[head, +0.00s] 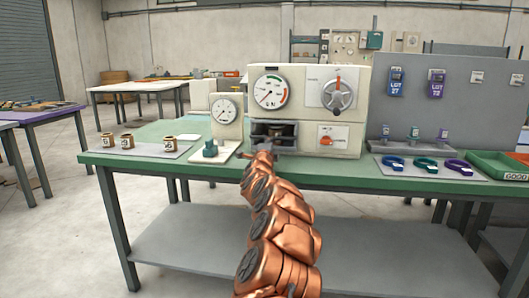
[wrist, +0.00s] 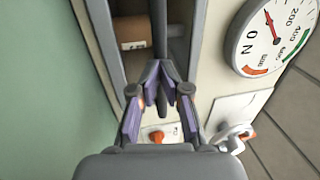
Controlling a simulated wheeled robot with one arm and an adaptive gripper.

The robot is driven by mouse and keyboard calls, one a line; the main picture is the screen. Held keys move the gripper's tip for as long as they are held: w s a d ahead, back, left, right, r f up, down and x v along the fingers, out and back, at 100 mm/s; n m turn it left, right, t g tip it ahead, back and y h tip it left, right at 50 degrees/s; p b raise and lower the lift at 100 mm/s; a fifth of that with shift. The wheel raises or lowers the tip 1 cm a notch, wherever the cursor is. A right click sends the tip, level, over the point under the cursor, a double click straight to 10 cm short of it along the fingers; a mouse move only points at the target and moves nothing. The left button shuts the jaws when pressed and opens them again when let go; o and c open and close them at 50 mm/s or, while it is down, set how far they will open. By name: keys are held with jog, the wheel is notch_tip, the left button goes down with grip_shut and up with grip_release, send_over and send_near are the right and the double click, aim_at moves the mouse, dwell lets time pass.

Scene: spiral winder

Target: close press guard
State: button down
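The press (head: 310,90) is a cream box with a dial and a handwheel, standing on the green bench. Its dark opening (head: 273,128) shows at the lower left of its front, partly hidden by my arm. In the wrist view, the guard's dark bar (wrist: 160,25) crosses in front of the opening, and a brown cylinder (wrist: 130,30) shows inside beside it. The opening is not fully covered. My gripper (wrist: 161,72) has its fingertips drawn together on either side of the bar, which seems pinched between them. In the head view my gripper is at the opening, mostly hidden.
A smaller gauge (head: 226,112) and a teal part (head: 210,149) stand left of the opening. An orange knob (head: 326,140) is on the press front to the right. Several brown cylinders sit on a grey mat (head: 148,151) at left. Coloured clamps and a green tray (head: 497,166) lie at right.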

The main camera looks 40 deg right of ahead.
jog(key=shift+b+v, duration=0.5)
jog(key=shift+v, duration=1.5)
jog(key=shift+s+a, duration=0.2)
jog(key=shift+s, duration=0.15)
jog(key=v, duration=0.9)
jog(key=shift+a+p, duration=0.15)
jog(key=shift+p, duration=0.25)
